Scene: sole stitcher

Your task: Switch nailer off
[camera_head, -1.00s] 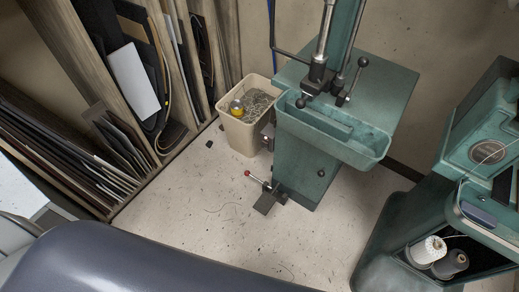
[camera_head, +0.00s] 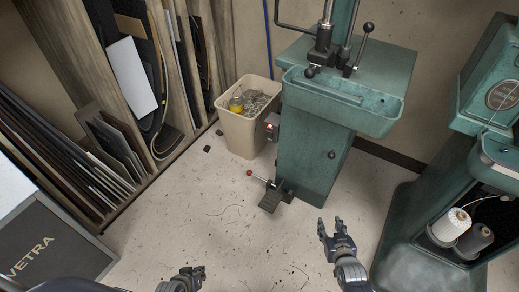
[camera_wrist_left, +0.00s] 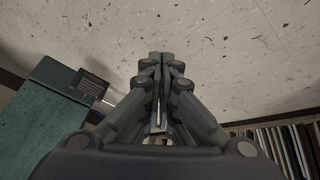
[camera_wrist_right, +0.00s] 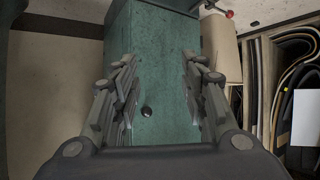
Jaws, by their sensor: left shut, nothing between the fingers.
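The green machine, which I take to be the nailer (camera_head: 310,160), stands at the back centre with a tray (camera_head: 345,105) on its front. A small box with a reddish spot (camera_head: 272,121), perhaps its switch, sits on its left side, partly beside the bin. A red-knobbed lever (camera_head: 250,173) and a pedal (camera_head: 270,200) are at its foot. My left gripper (camera_head: 203,272) is shut and empty, low in front; its fingertips meet in the left wrist view (camera_wrist_left: 160,56). My right gripper (camera_head: 331,226) is open and empty, in front of the machine; its spread fingers face the green column (camera_wrist_right: 155,70).
A beige bin (camera_head: 243,130) with scraps and a yellow item stands left of the machine. Racks of sheets (camera_head: 80,150) line the left. Another green machine (camera_head: 430,200) with thread spools stands right. The floor in the middle is clear.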

